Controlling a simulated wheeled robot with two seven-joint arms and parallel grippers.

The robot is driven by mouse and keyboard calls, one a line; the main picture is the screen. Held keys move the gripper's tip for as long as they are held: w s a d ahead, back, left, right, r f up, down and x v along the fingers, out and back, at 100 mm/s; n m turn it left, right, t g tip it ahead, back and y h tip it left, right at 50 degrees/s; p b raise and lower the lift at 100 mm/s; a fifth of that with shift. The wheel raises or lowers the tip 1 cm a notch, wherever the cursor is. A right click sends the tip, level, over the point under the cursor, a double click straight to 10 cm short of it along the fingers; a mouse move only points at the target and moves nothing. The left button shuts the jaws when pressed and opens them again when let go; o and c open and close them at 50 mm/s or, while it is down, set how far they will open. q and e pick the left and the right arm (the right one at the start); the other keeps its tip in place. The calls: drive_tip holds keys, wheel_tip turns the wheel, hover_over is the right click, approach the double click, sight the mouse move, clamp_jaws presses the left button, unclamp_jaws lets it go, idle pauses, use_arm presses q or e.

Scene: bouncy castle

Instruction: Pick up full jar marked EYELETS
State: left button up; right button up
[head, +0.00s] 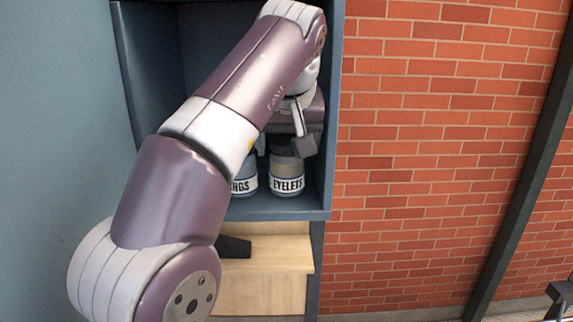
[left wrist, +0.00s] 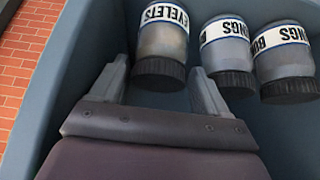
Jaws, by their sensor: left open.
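The jar marked EYELETS (head: 287,178) stands upright on the cabinet shelf. It is clear with a white label and a dark lid, and brownish-grey contents show through its wall. In the left wrist view the EYELETS jar (left wrist: 162,42) appears upside down, between and just beyond the fingertips. My left gripper (head: 283,143) is open and empty above the jar in the head view; the fingers also show in the left wrist view (left wrist: 158,80). I cannot tell whether a finger touches the jar. My right gripper is not in view.
A jar whose label ends in NGS (left wrist: 226,55) stands close beside the EYELETS jar, with another labelled jar (left wrist: 284,62) beyond it. The blue-grey cabinet wall (head: 333,110) is close on the EYELETS side. A brick wall (head: 440,150) lies to the right.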

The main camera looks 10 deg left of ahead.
use_arm(q)
drive_tip(key=shift+w, duration=0.15)
drive_tip(key=c, duration=1.2)
drive_tip(key=shift+s+r, duration=0.1)
drive_tip(key=shift+s, duration=0.1)
drive_tip(key=shift+c, duration=0.7)
